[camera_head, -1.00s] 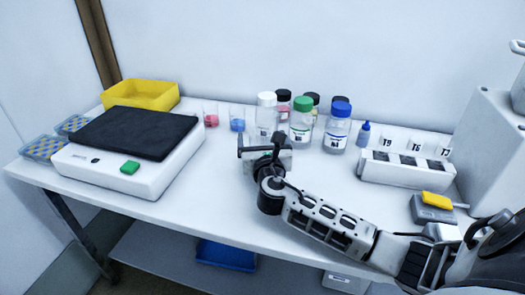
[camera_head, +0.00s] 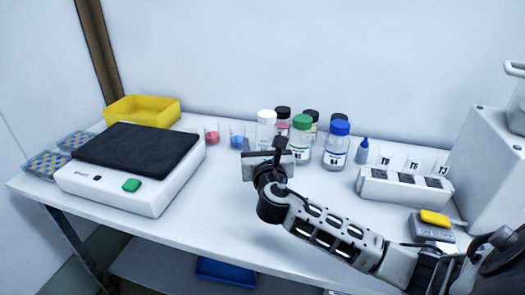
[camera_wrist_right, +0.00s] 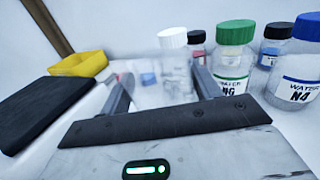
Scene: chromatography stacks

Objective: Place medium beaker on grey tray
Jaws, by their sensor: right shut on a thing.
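My right gripper (camera_head: 266,160) is over the middle of the white bench, in front of the bottles. In the right wrist view its two fingers (camera_wrist_right: 160,85) close on a clear, empty-looking beaker (camera_wrist_right: 165,88), which I take for the medium beaker. The beaker is see-through and blurred, so its rim and base are hard to make out. In the head view it is mostly hidden by the gripper. I cannot make out a grey tray in either view. My left gripper is not in view.
Capped bottles (camera_head: 302,135) stand close behind the gripper. Beakers with red (camera_head: 211,137) and blue (camera_head: 237,138) liquid stand back left. A white device with a black top (camera_head: 137,150), a yellow bin (camera_head: 142,110) and a white block (camera_head: 404,188) flank open bench.

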